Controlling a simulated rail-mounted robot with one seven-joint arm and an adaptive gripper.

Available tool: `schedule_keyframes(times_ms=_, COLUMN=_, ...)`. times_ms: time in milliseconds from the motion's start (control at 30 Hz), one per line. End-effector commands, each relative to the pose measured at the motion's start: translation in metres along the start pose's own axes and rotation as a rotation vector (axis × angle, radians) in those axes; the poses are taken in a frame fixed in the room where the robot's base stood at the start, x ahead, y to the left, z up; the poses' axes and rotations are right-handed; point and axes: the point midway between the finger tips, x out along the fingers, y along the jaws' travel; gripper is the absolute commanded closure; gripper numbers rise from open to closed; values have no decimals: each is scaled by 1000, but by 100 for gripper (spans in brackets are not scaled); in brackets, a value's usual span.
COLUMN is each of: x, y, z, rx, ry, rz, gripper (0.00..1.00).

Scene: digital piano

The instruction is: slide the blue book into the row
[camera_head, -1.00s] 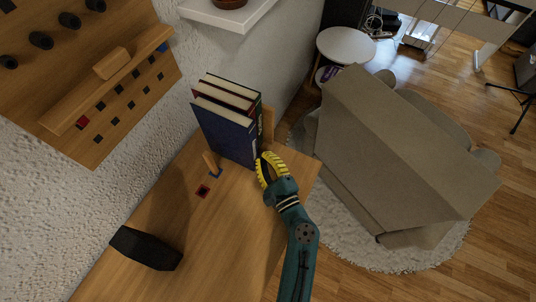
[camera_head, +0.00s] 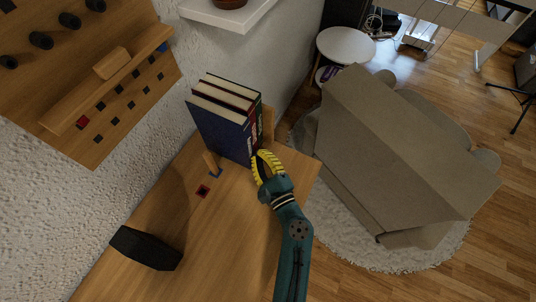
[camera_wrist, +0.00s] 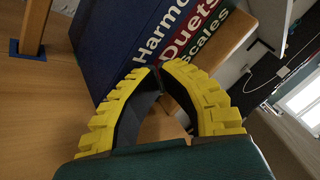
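The blue book (camera_head: 222,133) stands upright at the front of a row on the wooden top, with a red book (camera_head: 222,95) and a dark book (camera_head: 235,86) behind it. In the wrist view the blue book (camera_wrist: 112,35) has a spine reading "Harmo…", beside spines reading "Duets" and "scales". A wooden end piece (camera_head: 268,124) stands at the row's far end; a small wooden post (camera_head: 210,162) with a blue base stands in front. My yellow-padded gripper (camera_head: 261,157) is at the blue book's spine edge, its curved fingertips (camera_wrist: 157,70) together and empty. Contact with the spine is unclear.
A textured wall bounds the left side. A sofa (camera_head: 400,150) stands right of the top.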

Motion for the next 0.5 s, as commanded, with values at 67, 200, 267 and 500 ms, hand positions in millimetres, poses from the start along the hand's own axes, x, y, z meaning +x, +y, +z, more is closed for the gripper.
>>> schedule_keyframes(times_ms=67, x=1, y=1, z=1, rx=0, ry=-1, rz=1, gripper=100)
schedule_keyframes(times_ms=200, x=3, y=2, z=2, rx=0, ry=0, rz=0, gripper=100)
schedule_keyframes(times_ms=267, x=3, y=2, z=2, rx=0, ry=0, rz=0, gripper=100)
schedule_keyframes(times_ms=500, x=5, y=3, z=3, rx=0, ry=0, rz=0, gripper=100)
